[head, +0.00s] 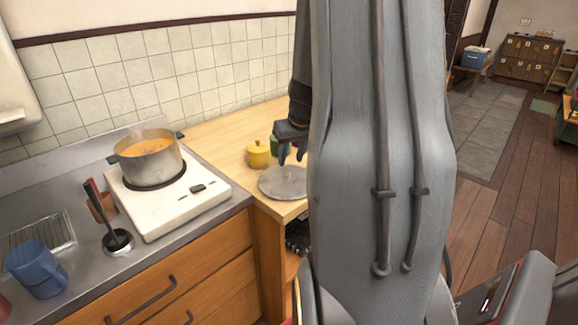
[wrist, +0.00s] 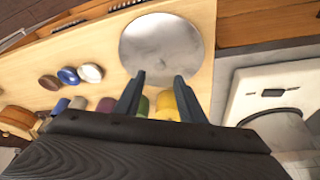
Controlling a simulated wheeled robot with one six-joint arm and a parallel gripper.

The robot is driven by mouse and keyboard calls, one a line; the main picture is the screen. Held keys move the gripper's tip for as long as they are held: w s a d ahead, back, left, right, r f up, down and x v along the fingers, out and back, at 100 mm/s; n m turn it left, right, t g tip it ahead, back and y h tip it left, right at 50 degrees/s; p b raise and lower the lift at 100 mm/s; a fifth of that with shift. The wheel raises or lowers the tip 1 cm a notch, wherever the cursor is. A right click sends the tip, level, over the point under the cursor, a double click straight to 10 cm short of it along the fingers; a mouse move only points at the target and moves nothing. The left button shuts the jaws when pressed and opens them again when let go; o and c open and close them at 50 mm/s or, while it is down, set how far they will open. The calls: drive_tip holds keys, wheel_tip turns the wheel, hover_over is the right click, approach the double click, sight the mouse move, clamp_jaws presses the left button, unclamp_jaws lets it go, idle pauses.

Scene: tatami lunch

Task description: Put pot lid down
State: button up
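The pot lid (head: 284,182) is a round grey metal disc lying flat on the wooden counter, near its front edge. My gripper (head: 291,155) is above the counter at the lid's back edge. The open pot (head: 148,158), holding orange soup, stands on the white cooker (head: 165,207) to the left.
A yellow jar (head: 258,154) and a green jar (head: 275,143) stand behind the lid. The wrist view shows several small bowls, including a blue one (wrist: 68,76), further along the counter (wrist: 110,45). A ladle (head: 112,235) and blue mug (head: 36,268) are at the left.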

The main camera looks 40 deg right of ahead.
drive_tip(key=shift+d+v, duration=0.25)
drive_tip(key=shift+v, duration=2)
drive_tip(key=s+a+f+n+g+y, duration=0.1)
drive_tip(key=a, duration=0.9)
drive_tip(key=s+a+f+n, duration=0.1)
drive_tip(key=a+f, duration=0.1)
drive_tip(key=a, duration=0.7)
drive_tip(key=s+a+f+n+g, duration=0.1)
drive_tip(key=s+a+f+g, duration=0.1)
drive_tip(key=s+a, duration=0.7)
drive_tip(key=a, duration=0.3)
drive_tip(key=shift+a+f+n, duration=0.2)
drive_tip(key=shift+n, duration=0.1)
